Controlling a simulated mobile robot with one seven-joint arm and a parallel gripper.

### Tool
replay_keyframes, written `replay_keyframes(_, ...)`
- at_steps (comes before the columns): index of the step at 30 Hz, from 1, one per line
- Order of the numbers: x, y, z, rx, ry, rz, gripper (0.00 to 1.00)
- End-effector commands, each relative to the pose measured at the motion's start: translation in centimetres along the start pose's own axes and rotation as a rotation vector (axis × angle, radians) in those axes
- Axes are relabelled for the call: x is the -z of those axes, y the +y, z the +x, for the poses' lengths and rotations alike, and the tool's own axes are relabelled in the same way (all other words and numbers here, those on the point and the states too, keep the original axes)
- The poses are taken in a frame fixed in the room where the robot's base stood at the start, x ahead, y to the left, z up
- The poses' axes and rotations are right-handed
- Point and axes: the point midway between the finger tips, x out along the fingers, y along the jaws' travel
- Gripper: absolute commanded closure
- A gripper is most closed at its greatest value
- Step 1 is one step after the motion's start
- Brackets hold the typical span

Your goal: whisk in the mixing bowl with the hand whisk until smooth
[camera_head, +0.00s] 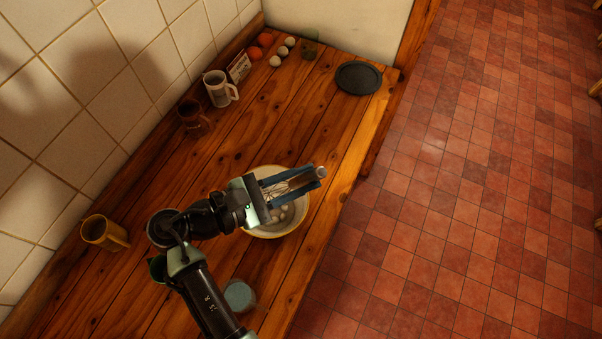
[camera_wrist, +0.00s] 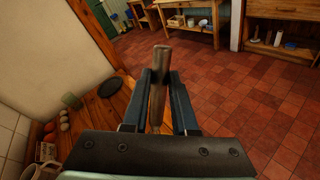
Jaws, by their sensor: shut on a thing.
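The mixing bowl (camera_head: 264,235) is pale with a yellowish rim and stands on the wooden counter near its right edge. Several small pale round lumps lie inside it. My gripper (camera_head: 311,177) is above the bowl, covering part of it, with its fingers pointing right. It is shut on the hand whisk, whose brown handle (camera_wrist: 158,92) shows between the fingers in the wrist view and sticks out past their tips. Thin wires (camera_head: 276,190) show between the fingers in the head view. Whether the wires touch the bowl's contents, I cannot tell.
A yellow-brown mug (camera_head: 103,233), a brown mug (camera_head: 194,117) and a white jug (camera_head: 219,89) stand along the tiled wall. Eggs (camera_head: 282,51) and orange round things (camera_head: 262,42) lie at the back. A dark plate (camera_head: 358,78) lies back right. Counter between plate and bowl is clear.

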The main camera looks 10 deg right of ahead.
Motion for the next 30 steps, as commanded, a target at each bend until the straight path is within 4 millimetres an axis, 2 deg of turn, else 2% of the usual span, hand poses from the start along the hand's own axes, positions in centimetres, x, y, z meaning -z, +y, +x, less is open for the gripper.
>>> replay_keyframes(1,0.9,-0.4,0.2,0.000,0.000,0.001,1.00)
replay_keyframes(30,8.7,-3.9,2.1,0.001,-0.001,0.000,1.00)
